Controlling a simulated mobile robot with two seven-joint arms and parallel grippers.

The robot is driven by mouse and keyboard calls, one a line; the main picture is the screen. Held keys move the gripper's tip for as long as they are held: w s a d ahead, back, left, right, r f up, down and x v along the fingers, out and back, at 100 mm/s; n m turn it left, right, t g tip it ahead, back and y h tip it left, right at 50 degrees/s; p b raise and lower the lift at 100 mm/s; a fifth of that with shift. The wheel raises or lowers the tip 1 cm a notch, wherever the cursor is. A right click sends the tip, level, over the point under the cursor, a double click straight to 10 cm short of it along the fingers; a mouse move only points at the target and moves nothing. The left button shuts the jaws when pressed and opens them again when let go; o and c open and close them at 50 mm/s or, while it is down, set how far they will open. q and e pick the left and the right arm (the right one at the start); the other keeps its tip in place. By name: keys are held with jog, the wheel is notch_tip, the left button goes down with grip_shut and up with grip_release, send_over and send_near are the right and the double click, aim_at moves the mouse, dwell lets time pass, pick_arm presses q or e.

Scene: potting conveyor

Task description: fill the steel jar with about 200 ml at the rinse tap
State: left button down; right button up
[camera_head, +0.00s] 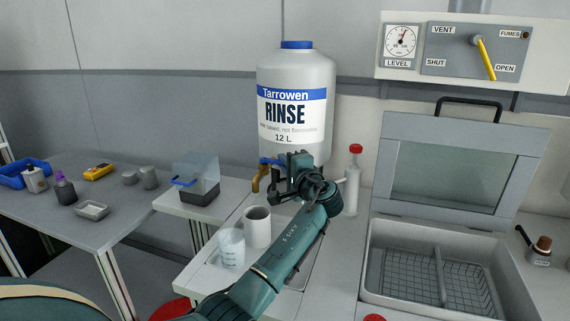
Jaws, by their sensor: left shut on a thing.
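The rinse tank (296,98) is a big white bottle with a blue cap, labelled "RINSE 12 L". Its brass tap (258,180) is low on its left side, with a blue handle (268,161). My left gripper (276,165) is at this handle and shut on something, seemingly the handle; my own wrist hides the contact. A pale, open, upright jar (257,228) stands below the spout; I cannot tell if it is the steel one. I see no water stream and cannot see the level inside. My right gripper is out of view.
A clear graduated beaker (231,248) stands in front of the jar. A red-capped bottle (353,180) is right of the tank. An open-lidded basin (440,280) is at right, below a vent panel (470,52). Two grey cylinders (149,178) stand on the left table.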

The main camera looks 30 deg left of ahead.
pick_arm(q)
jog(key=s+m+t+h+p, duration=0.1)
jog(key=p, duration=0.1)
jog(key=m+t+h+p, duration=0.1)
jog(key=t+p, duration=0.1)
jog(key=shift+s+r+m+h+p, duration=0.2)
jog(key=shift+s+m+h+p, duration=0.1)
jog(key=shift+s+m, duration=0.1)
jog(key=shift+d+f+m+t+h, duration=0.1)
jog(key=shift+f+m+t+h, duration=0.15)
jog(key=shift+t+h, duration=0.2)
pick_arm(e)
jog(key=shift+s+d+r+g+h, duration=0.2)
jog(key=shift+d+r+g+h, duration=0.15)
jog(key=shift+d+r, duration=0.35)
pick_arm(q)
jog(key=c, duration=1.5)
grip_release()
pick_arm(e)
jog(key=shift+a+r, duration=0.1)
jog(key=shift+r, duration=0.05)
